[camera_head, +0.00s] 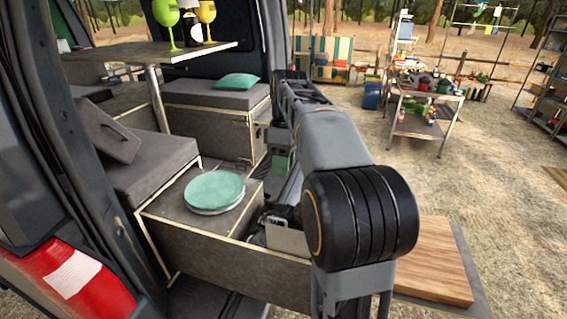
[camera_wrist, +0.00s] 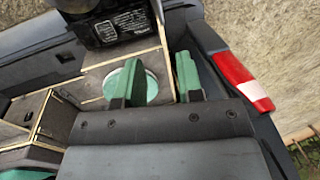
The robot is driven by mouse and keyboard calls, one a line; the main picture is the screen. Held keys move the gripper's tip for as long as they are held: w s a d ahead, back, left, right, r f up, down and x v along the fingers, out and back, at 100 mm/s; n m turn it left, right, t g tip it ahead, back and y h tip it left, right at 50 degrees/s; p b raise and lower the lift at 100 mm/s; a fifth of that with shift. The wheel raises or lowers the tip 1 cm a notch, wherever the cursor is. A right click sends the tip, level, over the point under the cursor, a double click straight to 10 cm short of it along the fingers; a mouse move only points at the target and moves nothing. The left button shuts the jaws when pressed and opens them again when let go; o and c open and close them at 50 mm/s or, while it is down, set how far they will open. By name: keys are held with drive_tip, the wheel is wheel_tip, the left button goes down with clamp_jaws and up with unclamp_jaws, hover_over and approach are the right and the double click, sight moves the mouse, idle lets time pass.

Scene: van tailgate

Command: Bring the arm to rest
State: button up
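My arm (camera_head: 345,150) stretches away from the camera in the head view, with a large black joint in front. My gripper (camera_wrist: 158,75) shows in the wrist view with two green fingers well apart. It is open, and I see nothing held between them. In the head view the arm largely hides it. A stack of round plates, pale green on top (camera_head: 214,190), lies on the wooden box inside the van. It also shows in the wrist view (camera_wrist: 150,88), partly covered by a finger; I cannot tell the distance between them.
A raised table (camera_head: 120,50) with green goblets and a bottle stands at upper left. Grey cushions (camera_head: 160,165) lie beside the box. A wooden board (camera_head: 430,262) lies at lower right. The van's red tail light (camera_head: 72,280) is at lower left. Open ground (camera_head: 480,180) is to the right.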

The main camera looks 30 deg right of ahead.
idle(0.5)
wheel_tip(320, 180, down, 7)
drive_tip(key=s+a+m+t+h, duration=0.1)
drive_tip(key=a+m+t, duration=0.1)
drive_tip(key=m, duration=0.6)
drive_tip(key=s+a+f+t, duration=0.4)
drive_tip(key=s+a, duration=0.5)
drive_tip(key=s, duration=0.2)
drive_tip(key=shift+f+h, duration=0.3)
drive_tip(key=shift+f, duration=0.05)
drive_tip(key=shift+a, duration=0.1)
